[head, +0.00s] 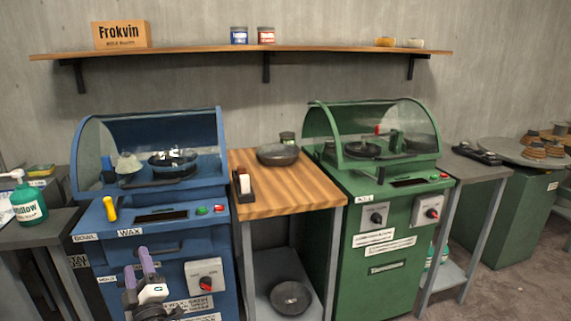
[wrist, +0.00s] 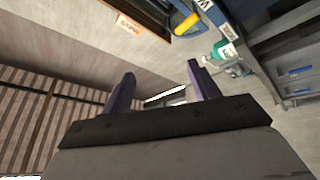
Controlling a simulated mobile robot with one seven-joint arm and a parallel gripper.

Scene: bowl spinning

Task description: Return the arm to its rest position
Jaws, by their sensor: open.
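My gripper (head: 143,268) shows at the bottom left of the head view, in front of the blue machine (head: 150,225). Its two purple fingers point up. In the wrist view my gripper (wrist: 160,85) has its fingers spread apart with nothing between them. It appears clear of the machine's front, though the exact gap cannot be told. Most of my arm is out of the head view.
The blue machine has a yellow handle (head: 110,208) and a clear hood. A wooden table (head: 290,195) with a dark bowl (head: 278,154) stands between it and a green machine (head: 385,225). A green bottle (head: 28,203) is at left. Floor (head: 500,285) shows at lower right.

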